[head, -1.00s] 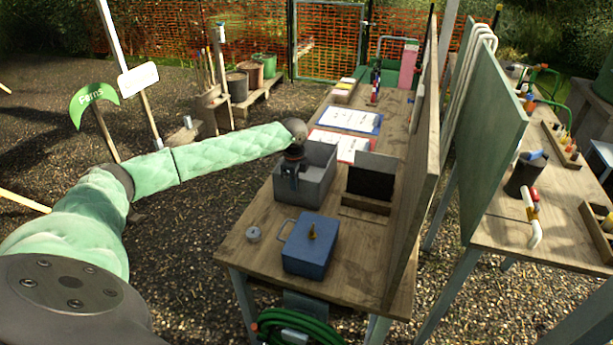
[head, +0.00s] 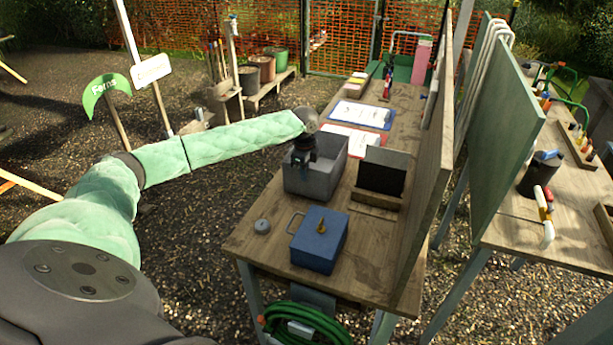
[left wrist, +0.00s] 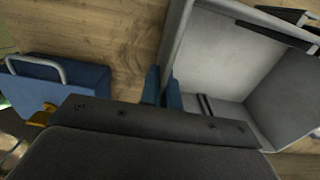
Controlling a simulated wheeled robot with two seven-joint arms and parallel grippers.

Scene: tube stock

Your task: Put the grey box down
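The grey box (head: 325,179) is an open-topped bin at the left edge of the wooden table, upright in the head view. My left gripper (head: 301,164) is at its near-left wall, pointing down. In the left wrist view, the blue fingertips (left wrist: 162,88) stand on either side of the wall of the grey box (left wrist: 225,55), closed on it. The box looks empty inside. Its underside is hidden, and I cannot tell whether it touches the tabletop. My right gripper is not in view.
A blue box (head: 320,240) with a handle and a round grey weight (head: 262,226) stand in front. A dark panel in a wooden holder (head: 380,178) is close on the right. Papers (head: 361,115) lie behind. An upright board (head: 432,170) borders the table's right side.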

